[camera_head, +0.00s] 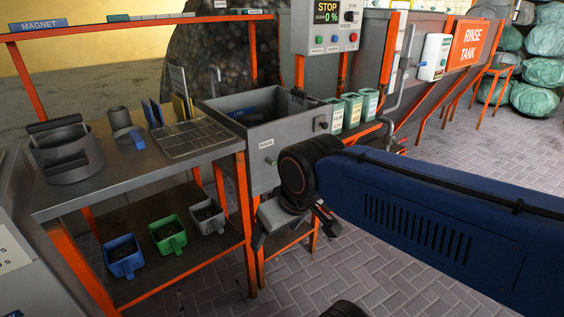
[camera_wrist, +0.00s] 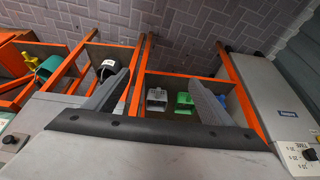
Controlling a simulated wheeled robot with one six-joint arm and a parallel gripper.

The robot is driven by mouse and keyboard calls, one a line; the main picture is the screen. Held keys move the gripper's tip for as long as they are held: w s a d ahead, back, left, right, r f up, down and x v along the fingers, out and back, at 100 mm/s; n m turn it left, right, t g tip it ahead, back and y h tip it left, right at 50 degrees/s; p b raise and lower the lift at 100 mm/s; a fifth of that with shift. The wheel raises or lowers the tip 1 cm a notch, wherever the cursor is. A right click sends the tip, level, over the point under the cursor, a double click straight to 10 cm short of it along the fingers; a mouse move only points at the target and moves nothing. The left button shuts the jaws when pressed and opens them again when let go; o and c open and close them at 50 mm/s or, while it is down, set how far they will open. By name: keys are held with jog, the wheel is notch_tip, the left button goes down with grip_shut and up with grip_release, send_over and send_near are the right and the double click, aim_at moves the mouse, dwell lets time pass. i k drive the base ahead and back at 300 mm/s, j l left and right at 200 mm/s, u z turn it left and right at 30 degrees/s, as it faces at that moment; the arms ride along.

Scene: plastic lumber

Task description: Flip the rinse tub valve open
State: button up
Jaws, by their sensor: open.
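The grey metal rinse tub (camera_head: 228,106) stands at the middle of the head view, with dark contents inside. On its front is a small white label, and below it a small green-tipped fitting (camera_head: 270,161) that may be the valve; its position is too small to read. My gripper (camera_head: 325,222) is in front of and below the tub, to the right of that fitting and apart from it, partly hidden by my wrist. In the wrist view my gripper (camera_wrist: 160,82) shows two grey fingers spread wide with nothing held between them. I cannot make out the valve there.
A bench (camera_head: 110,180) left of the tub holds a grey pot (camera_head: 65,152); blue (camera_head: 124,257), green (camera_head: 168,235) and grey (camera_head: 207,217) bins sit on its lower shelf. Orange legs stand near my gripper. A control box (camera_head: 330,25) hangs above. Brick floor (camera_head: 400,265) is clear.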

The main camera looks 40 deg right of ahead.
aim_at(273, 163)
jog(key=l+z, duration=0.15)
jog(key=l, duration=0.2)
jog(key=i+l+z, duration=0.15)
jog(key=l, duration=0.15)
jog(key=k+l+z, duration=0.25)
jog(key=l, duration=0.15)
jog(key=l+z, duration=0.2)
jog(key=l, duration=0.25)
jog(key=k+l+z, duration=0.25)
jog(key=l, duration=0.2)
jog(key=i, duration=0.1)
